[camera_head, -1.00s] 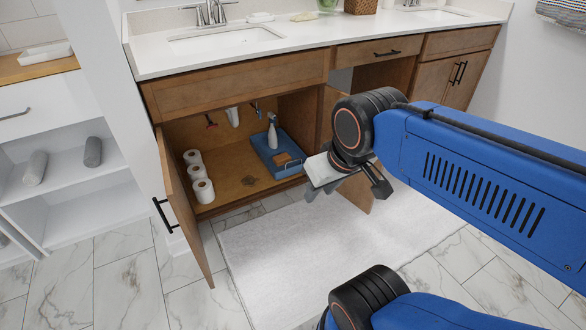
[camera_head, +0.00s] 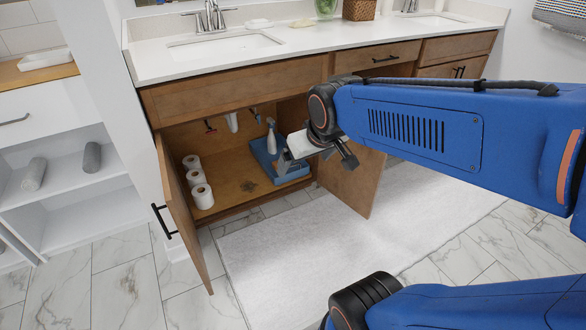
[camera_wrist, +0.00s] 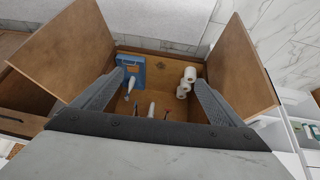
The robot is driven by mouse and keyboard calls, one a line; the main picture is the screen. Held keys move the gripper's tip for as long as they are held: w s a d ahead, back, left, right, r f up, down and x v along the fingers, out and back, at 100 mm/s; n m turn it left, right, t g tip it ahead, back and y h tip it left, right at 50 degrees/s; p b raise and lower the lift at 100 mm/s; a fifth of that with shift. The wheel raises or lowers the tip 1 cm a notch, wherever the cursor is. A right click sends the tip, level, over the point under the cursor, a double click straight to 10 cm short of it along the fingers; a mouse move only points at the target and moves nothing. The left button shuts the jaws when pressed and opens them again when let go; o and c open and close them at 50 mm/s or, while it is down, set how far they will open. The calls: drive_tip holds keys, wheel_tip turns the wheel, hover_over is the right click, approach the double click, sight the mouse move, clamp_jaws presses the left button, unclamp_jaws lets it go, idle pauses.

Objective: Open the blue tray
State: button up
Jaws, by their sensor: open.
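The blue tray (camera_head: 262,158) sits on the cabinet floor under the sink, toward the right side. It also shows in the wrist view (camera_wrist: 136,68), left of centre between my fingers. A spray bottle (camera_head: 271,137) stands in it. My gripper (camera_head: 316,158) is open and empty, in front of the cabinet opening. In the head view it covers part of the tray. In the wrist view my two fingers (camera_wrist: 160,78) are spread wide, with the cabinet inside beyond them. I see no contact with the tray.
Both cabinet doors stand open, the left door (camera_head: 184,215) with a black handle and the right door (camera_head: 352,185). Several toilet rolls (camera_head: 197,182) stand left inside. Pipes hang above. A white rug (camera_head: 330,240) lies on the floor in front. A white shelf unit (camera_head: 75,205) stands left.

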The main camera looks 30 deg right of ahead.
drive_tip(key=w+d+f+t, duration=0.1)
drive_tip(key=w+d+f, duration=0.3)
drive_tip(key=w, duration=0.7)
drive_tip(key=w+d+f+t+h, duration=0.1)
drive_tip(key=w+d+f+t, duration=0.2)
drive_tip(key=w, duration=0.7)
drive_tip(key=w+d+f, duration=0.4)
drive_tip(key=w+d, duration=0.2)
drive_tip(key=w, duration=0.5)
drive_tip(key=w+d+f+t, duration=0.1)
drive_tip(key=w+d+f, duration=0.25)
drive_tip(key=f, duration=0.45)
drive_tip(key=w+d+f+n+t+y, duration=0.1)
drive_tip(key=w+d+f+t, duration=0.2)
drive_tip(key=f, duration=0.5)
drive_tip(key=w+d+f, duration=0.3)
drive_tip(key=w+f, duration=0.2)
drive_tip(key=f, duration=0.3)
drive_tip(key=s+d+f+t, duration=0.2)
drive_tip(key=s+f, duration=0.1)
drive_tip(key=f, duration=0.6)
drive_tip(key=s+d+f+t, duration=0.1)
drive_tip(key=s+f+t, duration=0.15)
drive_tip(key=f, duration=0.55)
drive_tip(key=shift+m+g+y, duration=0.35)
drive_tip(key=shift+m+y, duration=0.05)
drive_tip(key=w, duration=1.7)
drive_tip(key=shift+d+f, duration=0.2)
drive_tip(key=shift+d, duration=0.05)
drive_tip(key=shift+c, duration=0.3)
